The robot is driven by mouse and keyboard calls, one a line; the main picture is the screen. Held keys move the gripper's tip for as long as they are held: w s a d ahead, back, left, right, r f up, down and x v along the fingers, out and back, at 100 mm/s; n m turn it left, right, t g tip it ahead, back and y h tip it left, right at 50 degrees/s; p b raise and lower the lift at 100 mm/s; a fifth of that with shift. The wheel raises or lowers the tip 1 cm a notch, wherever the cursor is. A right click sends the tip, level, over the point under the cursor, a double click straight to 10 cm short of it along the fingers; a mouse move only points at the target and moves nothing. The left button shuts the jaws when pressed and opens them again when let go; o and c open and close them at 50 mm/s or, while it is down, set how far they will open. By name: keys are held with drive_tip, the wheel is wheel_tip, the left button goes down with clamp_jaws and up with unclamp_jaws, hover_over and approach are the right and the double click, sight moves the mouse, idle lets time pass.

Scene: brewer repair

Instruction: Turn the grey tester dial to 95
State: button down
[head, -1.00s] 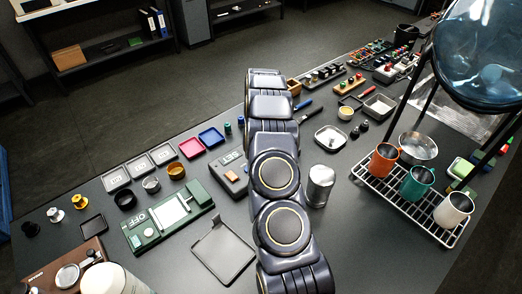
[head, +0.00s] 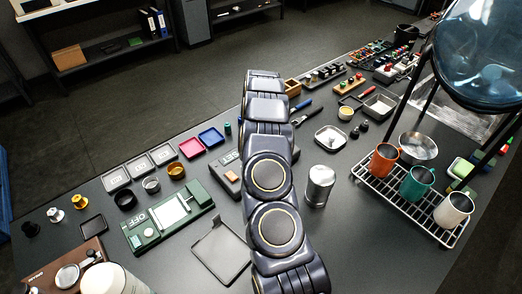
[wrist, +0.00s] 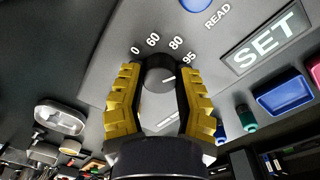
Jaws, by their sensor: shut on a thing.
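The grey tester (head: 225,183) lies on the bench just left of my arm in the head view, partly covered by it. In the wrist view its face (wrist: 110,75) carries the marks 0, 60, 80 and 95 around a dark grey dial (wrist: 158,72). The dial's white line points right and slightly up, roughly to the 95 side; the exact reading is hard to tell. My gripper (wrist: 160,82) has its yellow-backed fingers shut on the dial, one on each side. A display (wrist: 266,38) on the tester reads SET. The gripper is hidden in the head view.
A blue button (wrist: 196,3) sits by the word READ. A green scale (head: 155,236) reading OFF and an empty dark tray (head: 222,252) lie left of my arm. A metal canister (head: 320,185) stands close to its right. A mug rack (head: 395,208) is further right.

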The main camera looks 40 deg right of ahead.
drive_tip(key=shift+a+f, duration=0.1)
drive_tip(key=shift+a, duration=0.05)
drive_tip(key=c, duration=0.6)
unclamp_jaws()
drive_tip(key=shift+c, duration=0.2)
drive_tip(key=shift+r, duration=0.2)
wheel_tip(320, 180, up, 12)
drive_tip(key=shift+w, duration=0.25)
drive_tip(key=shift+f, duration=0.2)
